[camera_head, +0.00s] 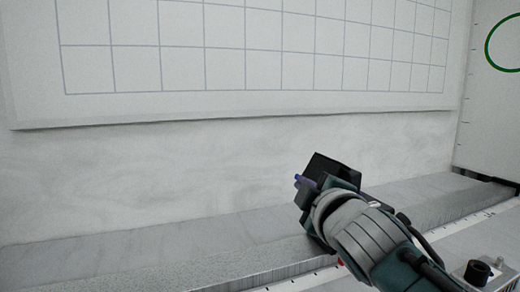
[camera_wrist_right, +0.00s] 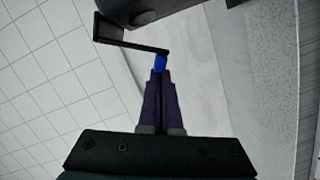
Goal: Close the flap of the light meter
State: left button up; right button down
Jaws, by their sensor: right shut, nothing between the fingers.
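The light meter (camera_wrist_right: 150,10) is a dark body cut off by the top edge of the right wrist view. Its dark flap (camera_wrist_right: 130,42) stands out from the body at an angle, open. A small blue piece (camera_wrist_right: 160,62) is at the flap's lower right end. My right gripper (camera_wrist_right: 159,75) is shut and empty, its purple fingers pointing at this blue piece. Whether they touch it I cannot tell. In the head view my right wrist and hand (camera_head: 301,181) hide most of this spot; a dark boxy shape shows behind them. My left gripper is out of view.
A grey ledge (camera_head: 150,257) runs below a pale wall. A white gridded board (camera_head: 230,60) hangs above it. A small box with a black knob (camera_head: 478,273) is at the lower right. The ledge left of my arm is clear.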

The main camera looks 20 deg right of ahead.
jog(key=shift+d+f+n+t+h+b, duration=0.1)
jog(key=shift+d+f+n+t+b, duration=0.2)
jog(key=shift+f+n+b, duration=0.5)
jog(key=shift+d+f+n+t+h+b, duration=0.1)
jog(key=shift+d+f+n+b, duration=0.35)
jog(key=shift+n+b, duration=0.6)
jog(key=shift+d+f+n+t+h+b, duration=0.1)
jog(key=shift+d+f+n+t+b, duration=0.15)
jog(key=shift+f+n+b, duration=0.7)
jog(key=shift+r+b, duration=0.3)
jog(key=shift+r, duration=0.1)
